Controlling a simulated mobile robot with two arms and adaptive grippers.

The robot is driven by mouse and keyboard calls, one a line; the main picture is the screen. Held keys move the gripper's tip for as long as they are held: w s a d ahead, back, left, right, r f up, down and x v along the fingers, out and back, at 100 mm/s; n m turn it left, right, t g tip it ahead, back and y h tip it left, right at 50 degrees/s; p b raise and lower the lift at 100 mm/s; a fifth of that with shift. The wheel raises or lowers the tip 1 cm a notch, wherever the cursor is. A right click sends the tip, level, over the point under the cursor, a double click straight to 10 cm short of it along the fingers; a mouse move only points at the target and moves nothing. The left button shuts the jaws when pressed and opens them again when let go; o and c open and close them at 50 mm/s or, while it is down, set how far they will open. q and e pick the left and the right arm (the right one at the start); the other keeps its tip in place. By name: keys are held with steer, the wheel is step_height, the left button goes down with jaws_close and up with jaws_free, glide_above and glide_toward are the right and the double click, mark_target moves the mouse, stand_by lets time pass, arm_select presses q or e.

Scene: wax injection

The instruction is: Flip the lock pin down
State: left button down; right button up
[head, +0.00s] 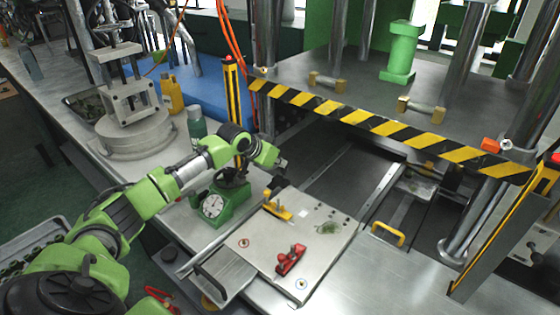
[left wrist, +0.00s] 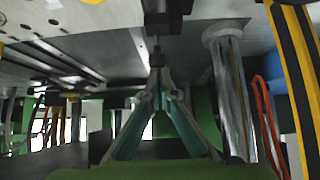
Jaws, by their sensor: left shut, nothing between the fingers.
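My left gripper (head: 275,158) is above the back-left edge of the flat metal plate (head: 325,225). In the left wrist view the two fingers of the left gripper (left wrist: 157,88) meet in a narrow V with nothing between them. A dark knob on a thin rod (left wrist: 157,57), probably the lock pin, shows right at the fingertips, below a black block (left wrist: 165,12) in the picture; I cannot tell whether they touch. In the head view a small dark part (head: 279,183) sits just under the gripper, by a yellow clamp (head: 278,207). My right gripper is not in view.
The striped press edge (head: 390,127), steel columns (head: 367,55) and a yellow-black post (head: 233,85) stand nearby.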

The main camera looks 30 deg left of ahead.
arm_select(q)
steer(key=shift+f, duration=1.4)
steer(key=shift+s+d, duration=0.1)
steer(key=shift+r, duration=0.35)
steer(key=w+r+p+v, duration=0.1)
steer(key=w+r+v, duration=0.1)
steer(key=v, duration=1)
steer(key=shift+s, duration=0.15)
steer(key=shift+r, duration=0.1)
